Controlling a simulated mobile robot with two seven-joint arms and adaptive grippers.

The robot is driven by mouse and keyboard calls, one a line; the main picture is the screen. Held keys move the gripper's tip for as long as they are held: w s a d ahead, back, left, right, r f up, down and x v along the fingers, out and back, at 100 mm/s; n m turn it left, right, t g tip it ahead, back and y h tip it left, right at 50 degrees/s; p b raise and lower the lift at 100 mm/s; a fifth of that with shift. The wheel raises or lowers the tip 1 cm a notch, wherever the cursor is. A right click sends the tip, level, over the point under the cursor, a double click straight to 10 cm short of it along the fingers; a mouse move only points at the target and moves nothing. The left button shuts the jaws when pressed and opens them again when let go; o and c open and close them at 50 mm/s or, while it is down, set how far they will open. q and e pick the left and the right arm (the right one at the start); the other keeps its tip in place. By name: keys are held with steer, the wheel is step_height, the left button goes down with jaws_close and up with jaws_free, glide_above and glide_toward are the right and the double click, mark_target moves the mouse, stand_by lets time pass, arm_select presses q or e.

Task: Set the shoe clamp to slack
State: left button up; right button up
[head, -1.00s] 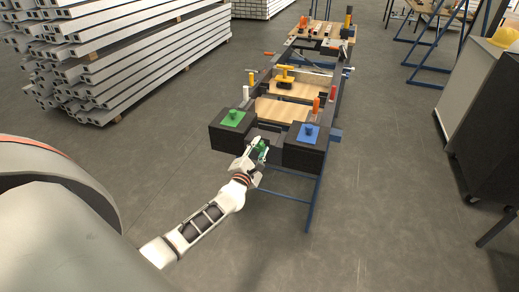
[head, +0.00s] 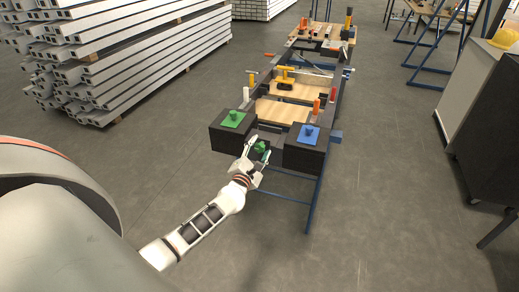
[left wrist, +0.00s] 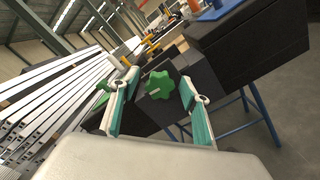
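A green lobed knob (head: 260,147) sits low at the near end of the frame, between two black blocks. It shows clearly in the left wrist view (left wrist: 159,85), with a short pale mark on its face; no label is readable. I take it for the shoe clamp's knob. My left gripper (head: 258,150) is in front of it with fingers spread. In the left wrist view the teal-padded fingers of the left gripper (left wrist: 160,82) stand on either side of the knob, with gaps between pads and knob. My right gripper is not in view.
The left black block (head: 222,140) carries a green plate with a knob, the right block (head: 302,158) a blue one. The long frame with wooden boards (head: 282,111) and a yellow clamp (head: 286,83) runs behind. The floor in front is clear.

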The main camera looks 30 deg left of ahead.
arm_select(q)
steer(key=shift+s, duration=0.1)
steer(key=v, duration=1.1)
steer(key=shift+s, duration=0.4)
steer(key=shift+d, duration=0.1)
steer(key=s+d+f+m+g+h, duration=0.1)
steer(key=s+d+f+m+h, duration=0.3)
steer(key=d+m, duration=0.5)
steer(key=s+d+f+m+g+h, duration=0.1)
steer(key=s+d+f+m+h, duration=0.2)
steer(key=s+d+m, duration=0.5)
steer(key=s+d+f+m+g, duration=0.1)
steer(key=s+f+m, duration=0.3)
steer(key=m, duration=0.4)
steer(key=s+d+f+m+g, duration=0.1)
steer(key=s+f+m+g, duration=0.2)
steer(key=m, duration=0.5)
steer(key=s+f, duration=0.1)
steer(key=s, duration=0.1)
steer(key=shift+s+d+f+g, duration=0.2)
steer(key=shift+s+d+g, duration=0.1)
steer(key=shift+s, duration=0.1)
